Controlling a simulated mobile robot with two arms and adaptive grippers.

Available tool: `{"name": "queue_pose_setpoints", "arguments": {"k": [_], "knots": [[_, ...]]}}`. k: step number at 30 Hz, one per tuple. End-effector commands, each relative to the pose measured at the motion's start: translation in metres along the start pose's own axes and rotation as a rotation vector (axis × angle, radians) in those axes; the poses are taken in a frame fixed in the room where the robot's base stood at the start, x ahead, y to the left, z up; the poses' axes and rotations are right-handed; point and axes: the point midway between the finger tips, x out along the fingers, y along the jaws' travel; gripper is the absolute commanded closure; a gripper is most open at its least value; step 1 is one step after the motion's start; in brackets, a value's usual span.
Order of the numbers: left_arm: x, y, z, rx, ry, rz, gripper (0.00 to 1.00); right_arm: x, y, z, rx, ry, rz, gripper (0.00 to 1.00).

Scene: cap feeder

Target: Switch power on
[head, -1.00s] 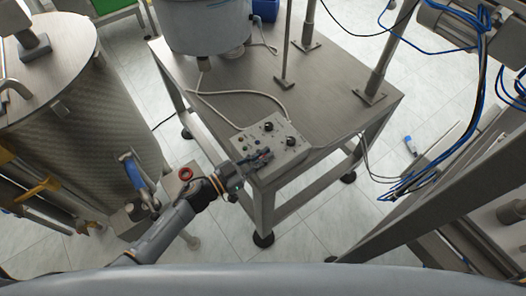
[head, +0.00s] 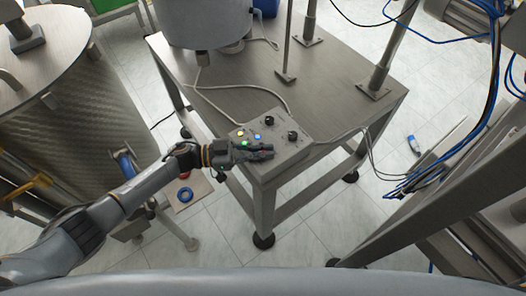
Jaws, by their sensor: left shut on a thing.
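A grey control box (head: 292,150) with knobs and small lights sits on the front corner of the metal table. Its lit lamps are yellow (head: 240,132), blue (head: 257,137) and green (head: 245,143). Two black knobs show, one at the back (head: 268,121) and one at the right (head: 292,136). My left gripper (head: 268,151) lies over the front part of the box, shut on a part there that its fingers hide. I cannot tell which switch it holds. My right gripper is not in view.
The metal table (head: 350,110) carries posts and a round grey bowl (head: 205,22). A cable runs from the box to the right. A large metal drum (head: 80,120) stands at the left. A metal frame with blue cables fills the right side. Tiled floor shows between them.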

Motion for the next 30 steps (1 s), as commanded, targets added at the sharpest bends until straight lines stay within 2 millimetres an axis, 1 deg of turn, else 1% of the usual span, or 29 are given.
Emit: {"name": "queue_pose_setpoints", "arguments": {"k": [9, 10, 11, 12, 13, 14, 23, 26, 29, 30], "knots": [[0.0, 0.0, -0.001, 0.0, 0.001, 0.001, 1.0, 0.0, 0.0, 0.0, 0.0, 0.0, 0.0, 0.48], [0.0, 0.0, -0.001, 0.0, 0.001, 0.001, 0.89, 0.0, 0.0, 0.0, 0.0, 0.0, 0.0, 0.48], [0.0, 0.0, -0.001, 0.0, 0.001, 0.001, 0.83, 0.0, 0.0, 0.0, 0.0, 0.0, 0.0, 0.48], [0.0, 0.0, -0.001, 0.0, 0.001, 0.001, 0.75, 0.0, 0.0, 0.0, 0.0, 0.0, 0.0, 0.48], [0.0, 0.0, -0.001, 0.0, 0.001, 0.001, 0.69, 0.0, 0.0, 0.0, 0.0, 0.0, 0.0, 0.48], [0.0, 0.0, -0.001, 0.0, 0.001, 0.001, 0.68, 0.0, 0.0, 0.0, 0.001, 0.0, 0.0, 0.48], [-0.001, 0.0, 0.0, 0.0, 0.0, 0.001, 0.68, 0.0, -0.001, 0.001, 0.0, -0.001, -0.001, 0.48], [-0.009, 0.0, 0.0, 0.0, -0.002, 0.0, 0.68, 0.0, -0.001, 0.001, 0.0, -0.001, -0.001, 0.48], [-0.026, 0.0, 0.001, 0.001, -0.003, -0.001, 0.68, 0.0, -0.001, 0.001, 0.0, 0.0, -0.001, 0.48], [-0.034, -0.001, 0.001, 0.0, -0.004, -0.002, 0.68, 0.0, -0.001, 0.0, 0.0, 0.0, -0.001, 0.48]]}}
